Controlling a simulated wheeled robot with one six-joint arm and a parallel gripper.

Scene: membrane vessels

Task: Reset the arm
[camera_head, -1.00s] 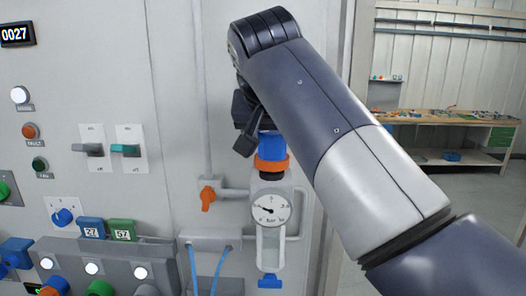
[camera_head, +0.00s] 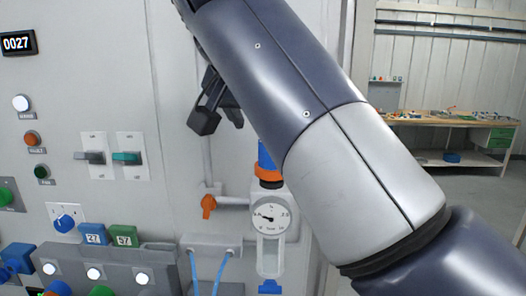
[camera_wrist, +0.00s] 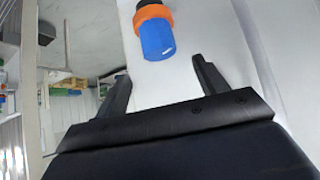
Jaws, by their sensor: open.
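My gripper (camera_head: 218,112) is open and empty in front of the grey panel, partly hidden behind my own arm in the head view. In the wrist view both fingers of my gripper (camera_wrist: 160,85) stand apart with nothing between them. A blue cylinder (camera_wrist: 157,38) with an orange collar (camera_wrist: 152,15) is beyond the fingertips, apart from them. In the head view the blue cylinder (camera_head: 265,157) sits upright in the orange collar (camera_head: 268,171), above a round gauge (camera_head: 270,217); my arm hides part of it.
An orange valve handle (camera_head: 208,206) is left of the gauge. Two switches (camera_head: 127,157), indicator lamps and blue and green numbered blocks (camera_head: 123,236) are on the panel's left. A workbench (camera_head: 450,130) stands far right, with open floor before it.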

